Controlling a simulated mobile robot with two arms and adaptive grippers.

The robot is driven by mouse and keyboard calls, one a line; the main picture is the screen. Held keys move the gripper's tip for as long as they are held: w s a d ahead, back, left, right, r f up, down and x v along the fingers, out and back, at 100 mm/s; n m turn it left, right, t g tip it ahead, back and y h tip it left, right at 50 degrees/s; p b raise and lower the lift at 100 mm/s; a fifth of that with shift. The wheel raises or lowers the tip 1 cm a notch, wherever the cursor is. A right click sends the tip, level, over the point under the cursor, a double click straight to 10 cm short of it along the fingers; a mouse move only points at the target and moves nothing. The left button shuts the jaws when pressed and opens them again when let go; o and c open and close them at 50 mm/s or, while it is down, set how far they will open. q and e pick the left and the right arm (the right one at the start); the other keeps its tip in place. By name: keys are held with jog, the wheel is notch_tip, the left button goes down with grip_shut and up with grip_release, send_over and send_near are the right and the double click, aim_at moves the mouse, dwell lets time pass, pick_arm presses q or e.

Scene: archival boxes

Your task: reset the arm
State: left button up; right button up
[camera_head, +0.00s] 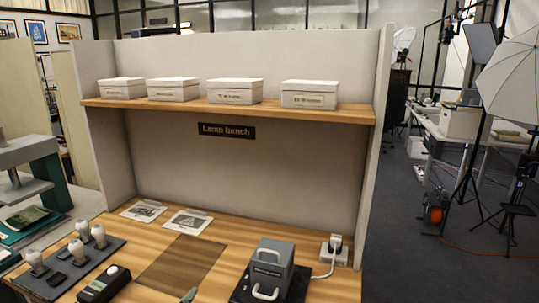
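Neither of my grippers can be made out in the head view, and no arm of mine is clearly visible. A small grey tip (189,295) shows at the bottom edge of the bench; I cannot tell what it belongs to. The wooden bench (215,255) stands in front of me, under a sign reading "Lamp bench" (227,131).
Several white lidded boxes, one of them at the right end (309,94), stand on the shelf (180,106). A grey handled box (270,265) is at the bench's front right. A dark tray (60,272) holds several bulbs at left. Dark floor (430,255) is open at right.

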pick_arm(q)
jog(key=s+a+f+n+g, duration=0.35)
jog(key=s+f+g, duration=0.35)
jog(key=s, duration=0.5)
jog(key=s+a+f+n+g, duration=0.2)
jog(key=s+f+n+g, duration=0.25)
jog(key=s+f, duration=0.7)
jog(key=s+f+m+g, duration=0.1)
jog(key=s+f+g, duration=0.15)
jog(key=f, duration=2.15)
jog(key=s+a+f, duration=0.3)
jog(key=s+f, duration=1.3)
jog(key=s, duration=0.2)
jog(key=shift+f+g+y, duration=0.4)
